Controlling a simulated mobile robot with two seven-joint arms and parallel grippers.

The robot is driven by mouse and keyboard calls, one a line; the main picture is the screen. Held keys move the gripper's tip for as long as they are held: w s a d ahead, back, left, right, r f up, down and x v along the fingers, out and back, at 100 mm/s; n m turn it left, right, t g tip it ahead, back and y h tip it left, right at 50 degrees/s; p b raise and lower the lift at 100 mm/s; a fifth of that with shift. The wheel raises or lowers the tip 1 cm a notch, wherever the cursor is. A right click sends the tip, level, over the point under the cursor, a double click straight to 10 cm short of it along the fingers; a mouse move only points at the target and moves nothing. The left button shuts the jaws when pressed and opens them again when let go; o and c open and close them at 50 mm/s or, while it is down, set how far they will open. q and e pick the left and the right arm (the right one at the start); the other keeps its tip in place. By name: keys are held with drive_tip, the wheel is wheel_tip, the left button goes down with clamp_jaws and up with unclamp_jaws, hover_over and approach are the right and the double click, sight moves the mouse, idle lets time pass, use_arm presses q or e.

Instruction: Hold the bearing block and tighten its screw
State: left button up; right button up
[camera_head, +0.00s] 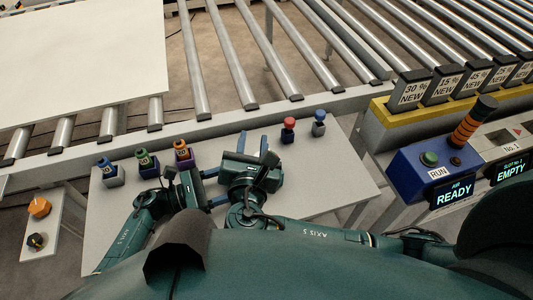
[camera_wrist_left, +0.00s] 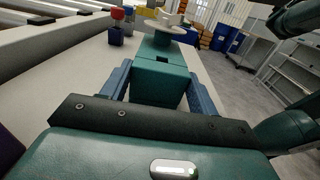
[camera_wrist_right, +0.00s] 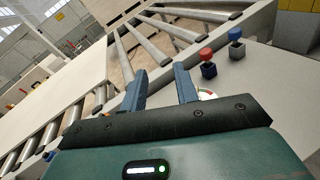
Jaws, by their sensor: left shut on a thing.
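A teal block (camera_wrist_left: 160,84) sits between the fingers of my left gripper (camera_wrist_left: 160,95) in the left wrist view. I take it for the bearing block, though its colour matches my arms. In the head view my left gripper (camera_head: 214,187) points right, and my right gripper's body hides what it holds. A pale disc (camera_wrist_left: 172,30) shows beyond the block; I cannot make out the screw. My right gripper (camera_head: 253,143) is beside the left one. In the right wrist view its fingers (camera_wrist_right: 160,85) stand apart with nothing visible between them.
Blocks with blue (camera_head: 105,165), green (camera_head: 145,158) and orange (camera_head: 183,148) knobs stand on the left of the pale table (camera_head: 330,180). Red (camera_head: 289,123) and blue (camera_head: 319,117) knobs stand at the back. A roller conveyor (camera_head: 235,60) lies behind; a control box (camera_head: 435,170) is right.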

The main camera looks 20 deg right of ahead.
drive_tip(key=s+a+f+g+h, duration=0.2)
drive_tip(key=s+a+g+h, duration=0.15)
drive_tip(key=s, duration=0.35)
drive_tip(key=shift+m+g+y, duration=0.35)
drive_tip(key=shift+m+g, duration=0.15)
drive_tip(key=shift+g, duration=0.05)
drive_tip(key=x, duration=1.2)
drive_tip(key=shift+s+d+f, duration=0.15)
drive_tip(key=shift+s+d, duration=0.15)
drive_tip(key=shift+c, duration=0.2)
clamp_jaws()
